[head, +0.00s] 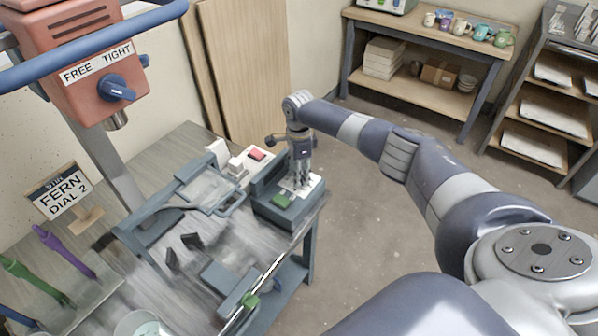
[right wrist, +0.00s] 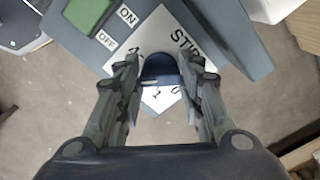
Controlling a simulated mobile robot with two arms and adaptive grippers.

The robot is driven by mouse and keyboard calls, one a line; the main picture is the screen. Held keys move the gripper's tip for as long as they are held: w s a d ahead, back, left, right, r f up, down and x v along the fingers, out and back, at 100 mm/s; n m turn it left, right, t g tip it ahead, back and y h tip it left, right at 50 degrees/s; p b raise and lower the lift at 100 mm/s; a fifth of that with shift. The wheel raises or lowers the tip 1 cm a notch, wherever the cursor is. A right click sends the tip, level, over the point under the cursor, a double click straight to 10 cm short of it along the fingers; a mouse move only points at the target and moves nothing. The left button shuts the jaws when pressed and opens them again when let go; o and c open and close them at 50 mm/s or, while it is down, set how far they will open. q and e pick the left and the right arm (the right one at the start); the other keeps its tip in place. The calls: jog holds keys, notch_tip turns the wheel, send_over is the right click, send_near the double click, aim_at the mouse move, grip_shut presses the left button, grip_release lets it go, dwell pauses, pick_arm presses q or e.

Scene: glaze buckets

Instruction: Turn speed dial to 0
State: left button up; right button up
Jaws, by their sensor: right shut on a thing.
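The speed dial (right wrist: 161,68) is a dark blue knob on a white plate marked STIR, with the numbers 0, 1 and 4 readable. Its pointer direction cannot be told. In the right wrist view, my right gripper (right wrist: 160,75) has its fingers on both sides of the knob, closed on it. In the head view, the right gripper (head: 299,184) points down onto the grey control box (head: 268,208), and its fingers hide the dial. A green switch (right wrist: 88,14) with ON and OFF labels sits beside the plate. My left gripper does not show.
A sign (head: 62,192) reads STIR FERN DIAL 2. Purple (head: 66,250) and green (head: 35,281) tools lie at the left. A red machine head (head: 85,60) marked FREE and TIGHT hangs above the bench. Open floor lies right of the bench.

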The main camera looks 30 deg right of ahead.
jog(key=shift+a+r+p, duration=0.1)
jog(key=shift+p, duration=0.35)
jog(key=n+p, duration=0.1)
jog(key=p, duration=0.2)
jog(key=shift+s+a+r+n+p, duration=0.1)
jog(key=shift+r+n+p, duration=0.05)
jog(key=shift+n+p, duration=0.95)
jog(key=shift+f+n+p, duration=0.2)
jog(key=shift+n+p, duration=0.1)
jog(key=shift+n, duration=0.5)
jog(key=n, duration=0.4)
jog(key=shift+f+n, duration=0.1)
jog(key=shift+n, duration=0.2)
jog(key=n, duration=0.4)
jog(key=shift+p, duration=0.35)
jog(key=n, duration=0.6)
jog(key=shift+d, duration=0.2)
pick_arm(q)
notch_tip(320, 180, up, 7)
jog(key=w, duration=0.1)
pick_arm(e)
jog(key=shift+d+n, duration=0.1)
jog(key=shift+n, duration=2.1)
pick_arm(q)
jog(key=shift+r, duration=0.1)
